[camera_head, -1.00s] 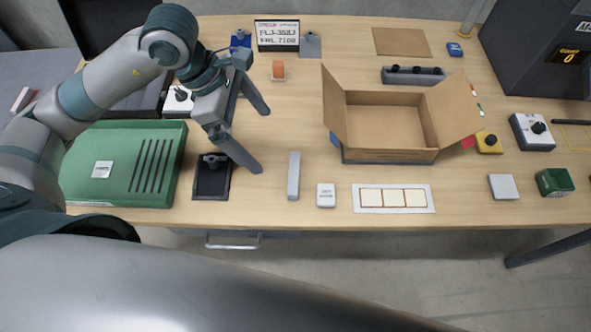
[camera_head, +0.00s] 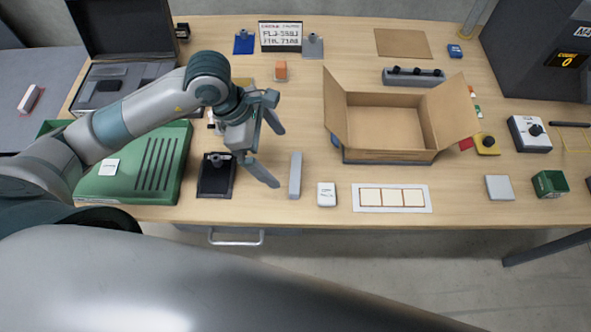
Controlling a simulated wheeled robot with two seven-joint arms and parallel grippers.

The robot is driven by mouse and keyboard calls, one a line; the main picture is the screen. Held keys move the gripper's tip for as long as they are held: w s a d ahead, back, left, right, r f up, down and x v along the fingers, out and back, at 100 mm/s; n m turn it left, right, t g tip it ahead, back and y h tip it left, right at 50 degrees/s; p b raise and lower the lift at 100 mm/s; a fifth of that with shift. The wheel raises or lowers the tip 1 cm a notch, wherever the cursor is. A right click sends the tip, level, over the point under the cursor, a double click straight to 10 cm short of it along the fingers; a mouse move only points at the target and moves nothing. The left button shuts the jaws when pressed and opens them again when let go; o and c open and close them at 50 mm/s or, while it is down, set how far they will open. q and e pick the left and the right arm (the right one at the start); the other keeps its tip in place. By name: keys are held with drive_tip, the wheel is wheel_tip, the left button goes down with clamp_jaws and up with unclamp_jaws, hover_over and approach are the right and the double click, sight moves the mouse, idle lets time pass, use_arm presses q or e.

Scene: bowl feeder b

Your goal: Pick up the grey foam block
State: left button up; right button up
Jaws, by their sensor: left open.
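A long, narrow grey block (camera_head: 295,176), which I take for the grey foam block, lies near the front edge of the table, left of a small white box. My left gripper (camera_head: 278,157) is open and empty. Its two fingers point to the right, just left of the grey block in the picture. The lower fingertip shows close to the block's left side; I cannot tell the height gap. My right gripper is not in view.
A black clip-like holder (camera_head: 216,190) and a green slotted case (camera_head: 130,185) lie left of the block. The small white box (camera_head: 326,194) stands right of it. An open cardboard box (camera_head: 388,157) is behind to the right.

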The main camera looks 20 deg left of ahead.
sight(293, 172)
use_arm(q)
drive_tip(key=p+x, duration=0.1)
drive_tip(key=x, duration=0.2)
drive_tip(key=shift+d+f, duration=0.2)
drive_tip(key=shift+f, duration=0.1)
drive_tip(key=shift+w+d+f, duration=0.1)
drive_tip(key=shift+f, duration=0.3)
drive_tip(key=shift+d+f+p, duration=0.3)
drive_tip(key=shift+f+p, duration=0.05)
drive_tip(key=shift+p, duration=0.25)
drive_tip(key=p+x, duration=0.2)
drive_tip(key=x, duration=0.1)
drive_tip(key=shift+w+d+f, duration=0.1)
drive_tip(key=shift+d+f, duration=0.15)
drive_tip(key=shift+f, duration=0.05)
drive_tip(key=shift+d+f, duration=0.1)
drive_tip(key=shift+f, duration=0.2)
drive_tip(key=shift+c, duration=0.6)
